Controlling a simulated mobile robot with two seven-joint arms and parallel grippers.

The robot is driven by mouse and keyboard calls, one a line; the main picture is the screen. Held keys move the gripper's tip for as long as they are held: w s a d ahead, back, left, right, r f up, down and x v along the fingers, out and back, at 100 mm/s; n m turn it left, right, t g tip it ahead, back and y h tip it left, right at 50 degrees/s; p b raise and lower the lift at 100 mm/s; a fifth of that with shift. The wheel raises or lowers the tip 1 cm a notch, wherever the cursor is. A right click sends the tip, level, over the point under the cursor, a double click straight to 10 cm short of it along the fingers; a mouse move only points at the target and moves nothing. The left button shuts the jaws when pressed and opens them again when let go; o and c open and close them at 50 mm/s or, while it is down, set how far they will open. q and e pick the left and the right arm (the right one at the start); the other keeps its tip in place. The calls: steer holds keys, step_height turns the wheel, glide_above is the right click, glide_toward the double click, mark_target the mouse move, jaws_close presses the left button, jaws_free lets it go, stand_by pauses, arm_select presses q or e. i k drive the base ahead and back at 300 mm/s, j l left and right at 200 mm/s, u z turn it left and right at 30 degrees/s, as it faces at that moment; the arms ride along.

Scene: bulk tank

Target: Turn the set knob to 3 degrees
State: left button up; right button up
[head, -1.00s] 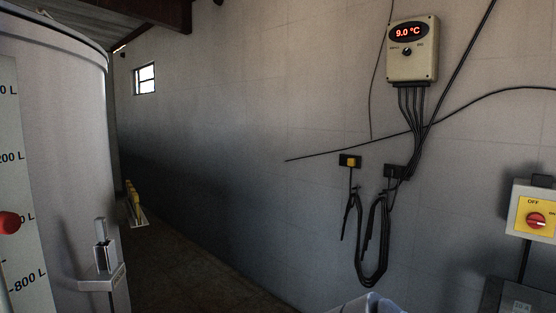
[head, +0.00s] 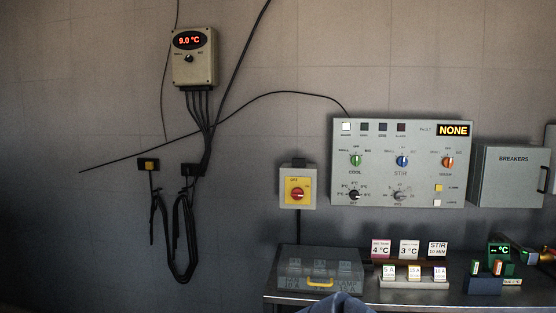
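A grey control panel (head: 400,128) hangs on the wall at the right. A black knob (head: 354,195) with small °C marks around it sits at the panel's lower left; its pointer is too small to read. A beige controller box (head: 194,70) hangs further left, with a red display (head: 189,41) reading 9.0 °C and a small black knob (head: 189,59) under it. Neither gripper is in view. A rounded blue-grey part, seemingly mine, shows at the bottom edge.
Below the panel, a bench (head: 405,294) holds a clear lidded box (head: 320,266), small label cards (head: 409,249) and a dark blue holder (head: 484,286). A yellow switch box (head: 297,188) with a red knob hangs left of the panel. A breaker box (head: 513,176) is at the right.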

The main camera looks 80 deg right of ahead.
mark_target(353, 195)
steer(key=z, duration=1.9)
steer(key=i+j+z, duration=0.1)
steer(key=z, duration=0.3)
steer(key=j+z, duration=0.15)
steer(key=z, duration=0.25)
steer(key=i+j+z, duration=0.1)
steer(key=z, duration=0.3)
steer(key=j+z, duration=0.1)
steer(key=z, duration=0.3)
